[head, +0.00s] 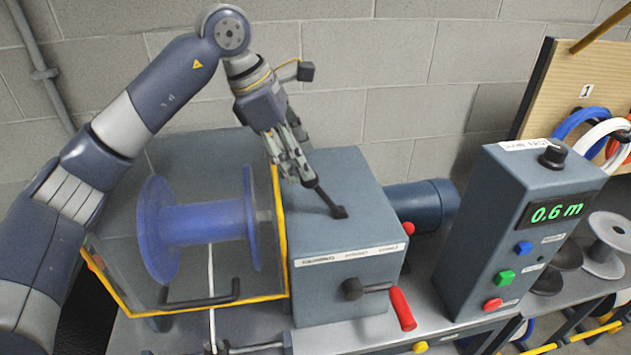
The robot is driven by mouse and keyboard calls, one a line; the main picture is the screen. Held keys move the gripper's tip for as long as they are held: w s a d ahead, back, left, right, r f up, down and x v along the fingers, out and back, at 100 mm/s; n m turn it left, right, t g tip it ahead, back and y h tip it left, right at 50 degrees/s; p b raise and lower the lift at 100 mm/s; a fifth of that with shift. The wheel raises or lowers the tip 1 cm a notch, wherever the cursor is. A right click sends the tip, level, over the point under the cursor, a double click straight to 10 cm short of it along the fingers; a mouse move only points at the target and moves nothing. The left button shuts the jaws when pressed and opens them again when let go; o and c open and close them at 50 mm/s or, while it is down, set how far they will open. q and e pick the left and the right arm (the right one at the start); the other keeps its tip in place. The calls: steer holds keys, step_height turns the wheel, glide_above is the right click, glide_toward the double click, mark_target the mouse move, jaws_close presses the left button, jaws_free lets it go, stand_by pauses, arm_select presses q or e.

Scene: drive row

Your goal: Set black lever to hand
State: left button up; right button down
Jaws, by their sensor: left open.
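The black lever (328,202) stands on top of the grey-blue gearbox housing (350,222). It leans to the left, with its foot in a dark slot. My left gripper (297,168) reaches down from above at the lever's upper end. Its fingers are open and overlap the lever's top in the view. I cannot tell whether they touch it. My right gripper is not in view.
A blue spool (158,228) sits behind a yellow-edged clear guard (283,235) to the left. A red-handled crank (402,310) juts from the housing front. A control box (515,225) reading 0.6 m stands right, with a blue motor (425,203) behind. Grey wall lies behind.

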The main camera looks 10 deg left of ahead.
mark_target(315, 186)
arm_select(q)
steer(key=p+x, duration=0.2)
steer(key=x, duration=0.5)
steer(key=shift+d, duration=0.1)
steer(key=shift+w+d+f+p, duration=0.2)
steer(key=shift+f+p, duration=0.1)
steer(key=shift+f, duration=0.3)
jaws_close()
